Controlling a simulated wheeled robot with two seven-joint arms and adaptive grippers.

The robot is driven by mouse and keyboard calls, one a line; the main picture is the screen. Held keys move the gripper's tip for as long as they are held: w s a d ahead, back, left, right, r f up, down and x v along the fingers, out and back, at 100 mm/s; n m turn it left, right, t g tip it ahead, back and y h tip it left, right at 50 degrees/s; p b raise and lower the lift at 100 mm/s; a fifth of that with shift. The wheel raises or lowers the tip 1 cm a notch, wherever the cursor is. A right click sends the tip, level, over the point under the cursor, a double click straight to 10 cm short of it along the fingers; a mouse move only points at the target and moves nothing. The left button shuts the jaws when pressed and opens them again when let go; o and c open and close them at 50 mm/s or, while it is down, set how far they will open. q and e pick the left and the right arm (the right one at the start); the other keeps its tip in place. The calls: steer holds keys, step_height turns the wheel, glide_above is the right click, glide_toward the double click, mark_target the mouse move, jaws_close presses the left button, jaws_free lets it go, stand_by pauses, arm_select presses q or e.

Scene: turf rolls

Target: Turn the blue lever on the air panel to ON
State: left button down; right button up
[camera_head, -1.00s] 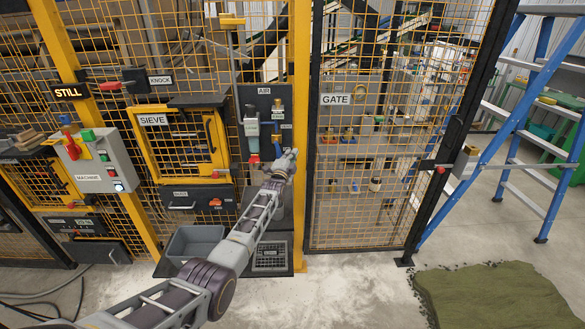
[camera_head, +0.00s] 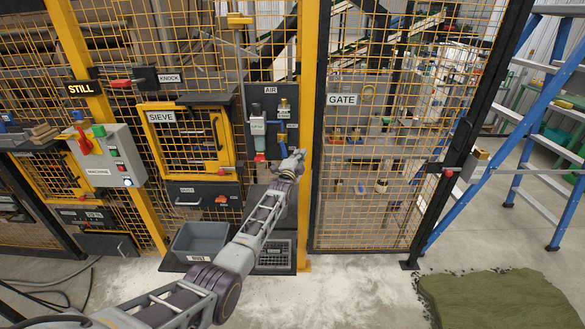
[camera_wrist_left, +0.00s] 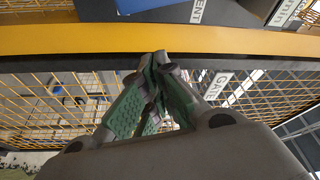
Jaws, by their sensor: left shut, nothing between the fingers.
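The dark air panel (camera_head: 253,98), labelled AIR, hangs between the sieve cabinet and a yellow post. A small blue lever (camera_head: 281,139) shows on its lower right side, below a brass fitting (camera_head: 283,112). The lever's exact angle and any ON mark are too small to read. My left gripper (camera_head: 298,154) is just right of and below the lever, in front of the yellow post. In the left wrist view my left gripper (camera_wrist_left: 158,60) has its green-padded fingers together at the tips, empty, against the yellow post. My right gripper is not in view.
The yellow post (camera_head: 307,200) stands beside the air panel, with the GATE mesh door (camera_head: 365,210) to its right. A grey bin (camera_head: 200,238) stands below. A blue ladder (camera_head: 520,160) is at right, near a turf slab (camera_head: 490,298). Bare floor lies between.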

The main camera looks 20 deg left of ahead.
arm_select(q)
steer(key=s, duration=0.9)
steer(key=shift+a+f, duration=0.15)
steer(key=shift+f, duration=0.15)
stand_by(0.4)
stand_by(0.3)
